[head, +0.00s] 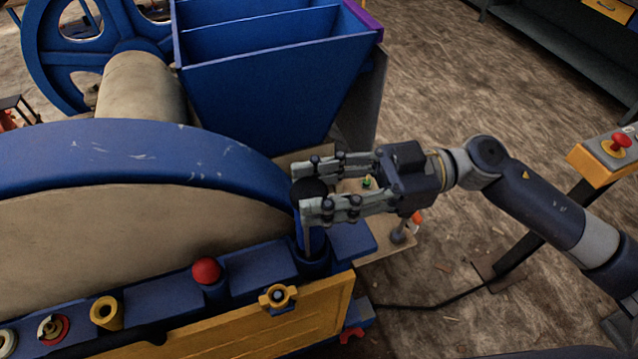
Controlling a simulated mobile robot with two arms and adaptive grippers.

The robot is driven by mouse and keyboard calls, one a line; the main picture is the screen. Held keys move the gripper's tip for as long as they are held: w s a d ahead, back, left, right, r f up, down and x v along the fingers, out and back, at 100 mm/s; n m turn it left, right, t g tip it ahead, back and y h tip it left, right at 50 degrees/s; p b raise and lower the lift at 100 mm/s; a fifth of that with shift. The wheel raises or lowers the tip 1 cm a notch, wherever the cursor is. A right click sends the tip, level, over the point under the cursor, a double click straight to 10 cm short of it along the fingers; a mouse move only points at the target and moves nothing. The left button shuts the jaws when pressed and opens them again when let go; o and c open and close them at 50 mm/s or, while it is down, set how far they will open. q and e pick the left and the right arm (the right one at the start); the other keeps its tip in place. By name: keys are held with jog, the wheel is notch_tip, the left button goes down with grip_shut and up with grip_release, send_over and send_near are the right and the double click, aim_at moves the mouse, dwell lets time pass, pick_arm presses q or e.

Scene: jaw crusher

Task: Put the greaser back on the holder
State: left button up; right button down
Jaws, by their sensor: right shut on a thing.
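The greaser (309,187) stands roughly upright between the fingers of my right gripper (304,189). Its dark round top shows between the two fingertips, and a blue part with a thin grey rod shows below them. My right gripper reaches in from the right and is shut on it. The greaser's lower end meets a dark blue round holder (312,267) on the front corner of the machine. I cannot tell how deep it sits in there. My left gripper is out of view.
The blue flywheel rim (120,150) is close on the left, and the blue hopper (270,95) rises behind. A red knob (206,270) and a yellow ring (106,312) line the front ledge. A yellow box with a red button (620,140) stands at right.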

jog(key=shift+f+b, duration=0.45)
jog(key=shift+f, duration=0.85)
jog(key=shift+f+b, duration=0.35)
jog(key=c, duration=0.9)
grip_release()
jog(key=shift+c, duration=0.2)
